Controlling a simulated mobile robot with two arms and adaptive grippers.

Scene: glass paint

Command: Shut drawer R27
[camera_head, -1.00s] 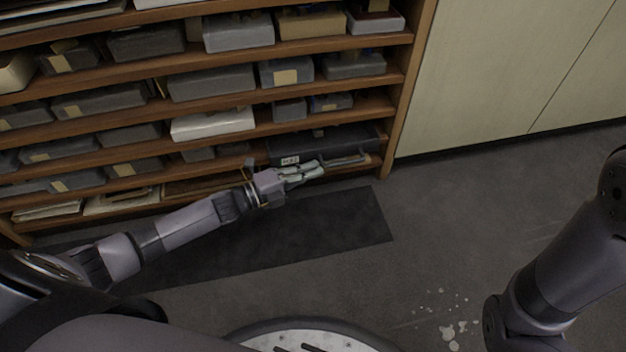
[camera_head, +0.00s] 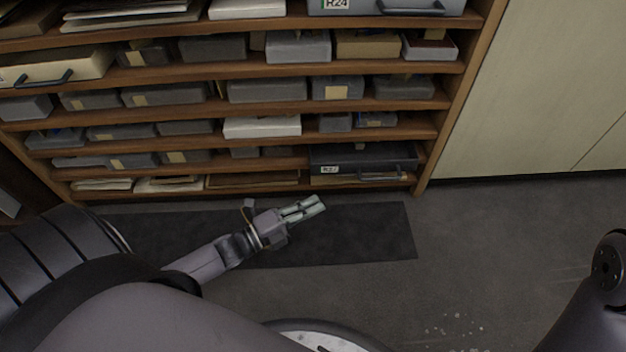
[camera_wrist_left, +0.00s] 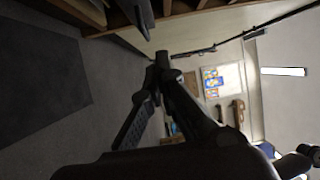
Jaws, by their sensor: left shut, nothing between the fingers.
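Drawer R27 (camera_head: 362,158) is a dark grey drawer low at the right end of the wooden shelf unit in the head view. Its white label (camera_head: 330,169) is at its front left, and a dark handle shows at its right front. It appears to sit in its bay; I cannot tell whether it is fully flush. My left gripper (camera_head: 314,208) is shut and empty, in front of and below the drawer, over the dark mat, apart from the shelf. It also shows in the left wrist view (camera_wrist_left: 162,62). My right gripper is out of view.
The shelf unit (camera_head: 250,71) holds several grey and white boxes. Drawer R24 (camera_head: 385,5) is at the top right. A dark mat (camera_head: 370,235) lies on the floor before the shelf. A pale cabinet (camera_head: 560,80) stands at right.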

